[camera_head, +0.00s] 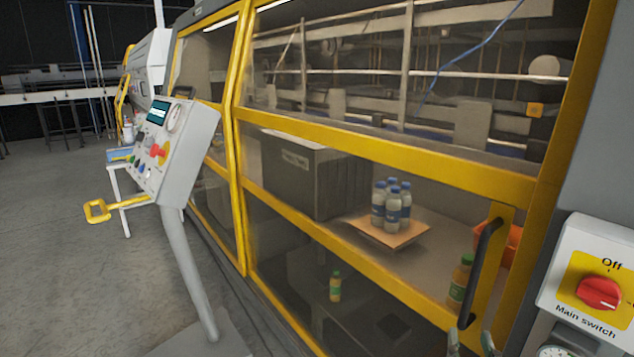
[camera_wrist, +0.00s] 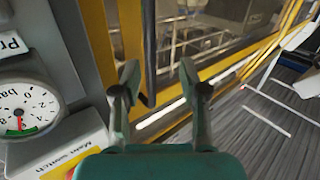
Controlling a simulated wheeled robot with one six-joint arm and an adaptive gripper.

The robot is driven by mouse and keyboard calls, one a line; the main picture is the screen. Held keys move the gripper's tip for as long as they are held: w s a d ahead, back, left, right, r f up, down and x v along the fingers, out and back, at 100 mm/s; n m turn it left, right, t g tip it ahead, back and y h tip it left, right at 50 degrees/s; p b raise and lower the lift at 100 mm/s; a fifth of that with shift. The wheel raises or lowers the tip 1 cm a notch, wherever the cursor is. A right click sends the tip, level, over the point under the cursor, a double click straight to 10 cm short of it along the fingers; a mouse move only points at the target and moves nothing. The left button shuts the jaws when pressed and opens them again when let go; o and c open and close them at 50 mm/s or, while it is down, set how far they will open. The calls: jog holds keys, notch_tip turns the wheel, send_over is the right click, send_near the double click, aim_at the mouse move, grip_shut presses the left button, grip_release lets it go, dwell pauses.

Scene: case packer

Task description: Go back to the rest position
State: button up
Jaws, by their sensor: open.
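My gripper (camera_head: 470,343) shows at the bottom right of the head view, just below the black door handle (camera_head: 484,265). In the wrist view my gripper (camera_wrist: 160,82) has its two fingers spread apart with nothing held. The handle (camera_wrist: 149,55) appears there between and beyond the fingertips, nearer the left one. I cannot tell the exact gap to it. The handle sits on the yellow-framed door (camera_head: 390,150) of the case packer, which looks shut.
The main switch (camera_head: 600,292), red and marked Off, is close on the right. A pressure gauge (camera_wrist: 28,110) is left of my gripper in the wrist view. A control panel (camera_head: 170,145) stands on a post at left. Bottles (camera_head: 392,205) stand behind the glass. Floor (camera_head: 60,260) at left is clear.

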jog(key=s+a+f+n+y, duration=0.1)
jog(key=s+a+f+y, duration=0.15)
jog(key=s+f, duration=0.55)
jog(key=s+a+f+n+y, duration=0.1)
jog(key=s+a+f, duration=0.2)
jog(key=s+f, duration=0.45)
jog(key=s+a+f+g, duration=0.1)
jog(key=s+f, duration=0.1)
jog(key=s, duration=0.9)
jog(key=s+a+f+g+y, duration=0.1)
jog(key=s+f, duration=0.1)
jog(key=s, duration=0.9)
jog(key=shift+s+a+n, duration=0.25)
jog(key=shift+s+n, duration=0.05)
jog(key=shift+s, duration=0.05)
